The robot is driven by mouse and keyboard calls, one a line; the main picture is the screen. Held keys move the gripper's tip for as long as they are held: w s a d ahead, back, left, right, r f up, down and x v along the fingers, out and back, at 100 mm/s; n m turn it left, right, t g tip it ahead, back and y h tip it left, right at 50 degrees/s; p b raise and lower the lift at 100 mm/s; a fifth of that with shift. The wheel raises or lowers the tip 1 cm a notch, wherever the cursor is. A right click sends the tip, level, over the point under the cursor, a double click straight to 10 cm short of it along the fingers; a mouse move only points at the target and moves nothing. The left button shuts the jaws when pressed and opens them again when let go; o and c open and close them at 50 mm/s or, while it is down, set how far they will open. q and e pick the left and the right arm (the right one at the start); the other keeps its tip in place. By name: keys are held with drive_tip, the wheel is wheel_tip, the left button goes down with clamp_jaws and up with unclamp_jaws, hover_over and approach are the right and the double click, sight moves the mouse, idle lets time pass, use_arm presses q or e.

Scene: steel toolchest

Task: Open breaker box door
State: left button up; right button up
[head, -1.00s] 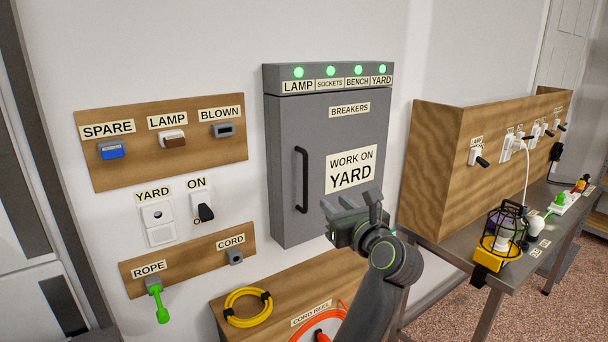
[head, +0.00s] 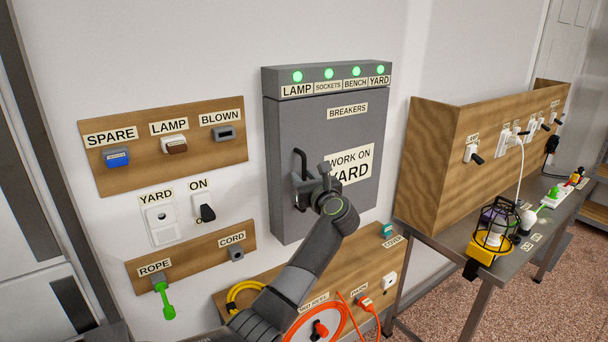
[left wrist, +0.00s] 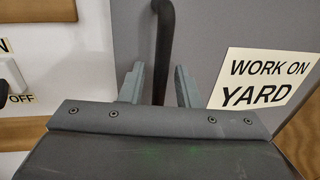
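The grey breaker box door (head: 296,121) is shut on the wall, with a black vertical bar handle (head: 298,158) on its left side. My left gripper (head: 304,188) is at the lower part of the handle. In the left wrist view the handle (left wrist: 165,40) runs down between the two spread fingers of the gripper (left wrist: 158,87), with gaps on both sides. The gripper is open around the handle. The gripper and wrist hide the handle's lower end and part of the "WORK ON YARD" sign (head: 357,163). My right gripper is not in view.
A wooden board with spare, lamp and blown parts (head: 166,146) and switches are left of the box. A wooden cord reel shelf (head: 375,262) lies below. A steel bench (head: 437,233) with a caged lamp (head: 492,232) stands at the right.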

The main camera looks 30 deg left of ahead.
use_arm(q)
drive_tip(key=shift+w+a, duration=0.1)
drive_tip(key=shift+a, duration=0.05)
clamp_jaws()
idle(0.4)
